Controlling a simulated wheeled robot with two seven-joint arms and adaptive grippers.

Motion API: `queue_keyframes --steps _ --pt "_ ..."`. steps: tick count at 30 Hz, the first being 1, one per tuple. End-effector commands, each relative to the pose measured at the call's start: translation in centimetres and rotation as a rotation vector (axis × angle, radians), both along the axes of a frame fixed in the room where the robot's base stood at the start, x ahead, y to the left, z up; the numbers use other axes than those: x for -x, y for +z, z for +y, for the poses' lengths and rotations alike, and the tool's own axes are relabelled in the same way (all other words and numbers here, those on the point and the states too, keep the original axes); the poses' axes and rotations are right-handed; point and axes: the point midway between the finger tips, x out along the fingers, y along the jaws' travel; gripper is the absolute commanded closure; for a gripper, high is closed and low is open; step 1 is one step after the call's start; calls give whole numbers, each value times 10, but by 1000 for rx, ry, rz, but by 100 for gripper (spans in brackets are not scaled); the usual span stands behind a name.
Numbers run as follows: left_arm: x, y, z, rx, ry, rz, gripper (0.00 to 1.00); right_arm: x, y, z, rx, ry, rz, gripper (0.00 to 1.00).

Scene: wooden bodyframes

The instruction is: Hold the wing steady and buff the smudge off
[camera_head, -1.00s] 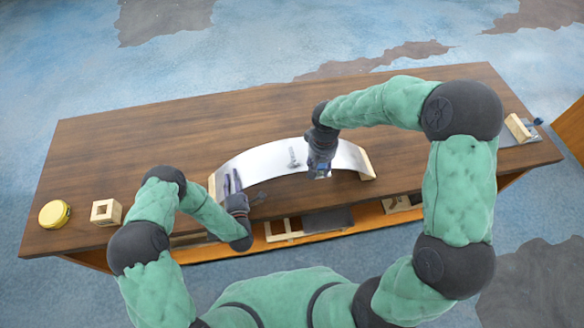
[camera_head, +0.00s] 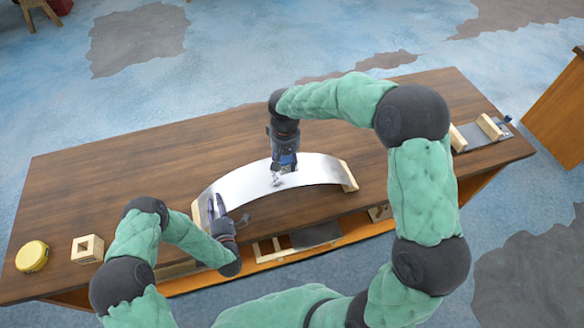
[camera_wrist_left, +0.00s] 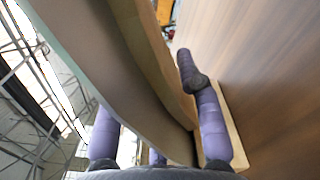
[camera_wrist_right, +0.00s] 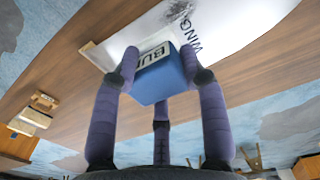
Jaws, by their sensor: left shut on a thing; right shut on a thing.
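The wing (camera_head: 235,187) is a curved, shiny pale sheet arched on wooden end pieces on the table. My left gripper (camera_head: 216,208) is shut on the wing's left end; the left wrist view shows its fingers on either side of the wing's edge (camera_wrist_left: 100,60). My right gripper (camera_head: 283,168) is over the wing's middle, shut on a blue buffing block (camera_wrist_right: 160,75) with partly hidden lettering. The grey smudge (camera_wrist_right: 178,10) lies on the wing near the lettering "WING", a little beyond the block. I cannot tell whether the block touches the wing.
A yellow tin (camera_head: 32,256) and a hollow wooden cube (camera_head: 87,248) stand at the table's left end. Wooden blocks and a grey plate (camera_head: 478,139) are at the right end. Wooden frames (camera_head: 268,250) lie on the shelf below. The tabletop behind the wing is clear.

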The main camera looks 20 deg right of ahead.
Motion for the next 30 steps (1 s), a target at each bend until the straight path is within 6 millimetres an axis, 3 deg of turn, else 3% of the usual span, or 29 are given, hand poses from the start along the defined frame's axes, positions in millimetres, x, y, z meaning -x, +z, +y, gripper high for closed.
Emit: queue_keyframes --steps 23,25,30 --pt "4 -7 0 3 1 20 92 1 -67 0 1 -1 3 89" --pt "5 -7 0 3 1 20 92 1 -80 0 1 -1 5 89" --pt "5 -7 0 3 0 19 92 0 -81 16 0 1 1 95"
